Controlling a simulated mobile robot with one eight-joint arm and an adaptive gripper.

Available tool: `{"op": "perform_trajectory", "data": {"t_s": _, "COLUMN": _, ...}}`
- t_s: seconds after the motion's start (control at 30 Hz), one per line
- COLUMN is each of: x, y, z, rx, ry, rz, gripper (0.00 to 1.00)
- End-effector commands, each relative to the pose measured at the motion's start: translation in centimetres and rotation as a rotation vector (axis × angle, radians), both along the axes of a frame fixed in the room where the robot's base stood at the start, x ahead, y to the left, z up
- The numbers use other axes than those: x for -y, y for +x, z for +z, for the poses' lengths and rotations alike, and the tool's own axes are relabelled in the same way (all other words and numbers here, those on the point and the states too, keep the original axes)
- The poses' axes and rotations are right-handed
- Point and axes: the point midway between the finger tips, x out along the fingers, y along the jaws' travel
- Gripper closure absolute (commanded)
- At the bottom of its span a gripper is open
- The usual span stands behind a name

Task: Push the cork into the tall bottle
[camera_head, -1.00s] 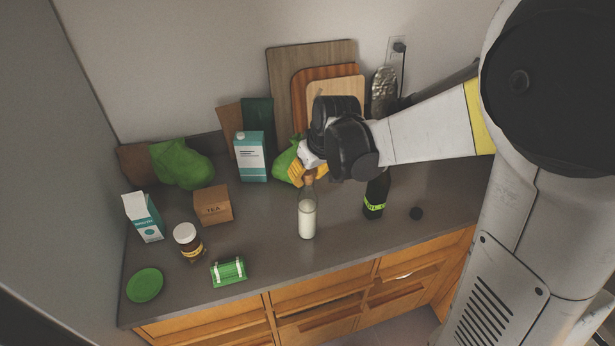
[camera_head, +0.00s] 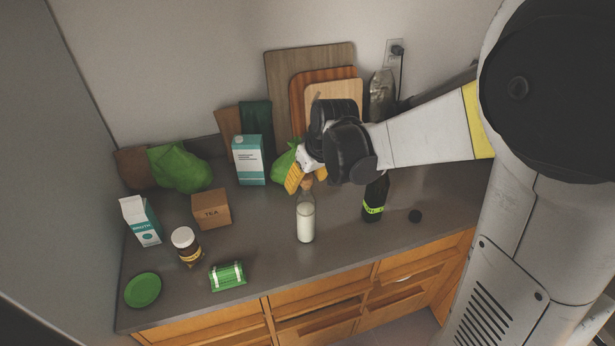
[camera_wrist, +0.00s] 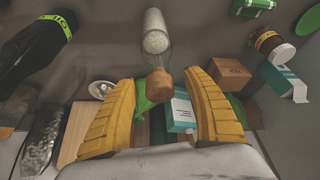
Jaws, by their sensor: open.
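A tall clear bottle (camera_head: 306,222) with white contents stands upright on the counter under my gripper. A brown cork (camera_head: 306,184) shows at its mouth. In the wrist view the bottle (camera_wrist: 155,40) is seen from above, with the cork (camera_wrist: 159,83) at the near end, between and just beyond my fingertips; how deep it sits I cannot tell. My gripper (camera_head: 299,178), with yellow ribbed fingers, is open and empty just above and left of the cork in the head view. In the wrist view my gripper's (camera_wrist: 160,82) two fingers stand wide apart.
A teal carton (camera_head: 249,162) and cutting boards (camera_head: 285,72) are behind. A tea box (camera_head: 211,212), jar (camera_head: 186,243) and green tin (camera_head: 228,276) are left. The counter in front is clear.

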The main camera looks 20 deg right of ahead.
Motion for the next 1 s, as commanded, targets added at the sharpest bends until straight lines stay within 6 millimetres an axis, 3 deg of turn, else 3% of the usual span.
{"op": "perform_trajectory", "data": {"t_s": 0.17, "x": 0.2, "y": -0.8, "z": 2.0, "rx": 0.0, "ry": 0.0, "rz": -0.001, "gripper": 0.41}}
{"op": "perform_trajectory", "data": {"t_s": 0.4, "x": 0.7, "y": -2.9, "z": 6.9, "rx": 0.0, "ry": 0.001, "rz": -0.002, "gripper": 0.41}}
{"op": "perform_trajectory", "data": {"t_s": 0.6, "x": 1.0, "y": -4.1, "z": 9.9, "rx": 0.0, "ry": 0.0, "rz": 0.0, "gripper": 0.41}}
{"op": "perform_trajectory", "data": {"t_s": 1.0, "x": 1.1, "y": -4.5, "z": 11.0, "rx": 0.0, "ry": 0.0, "rz": 0.0, "gripper": 0.41}}
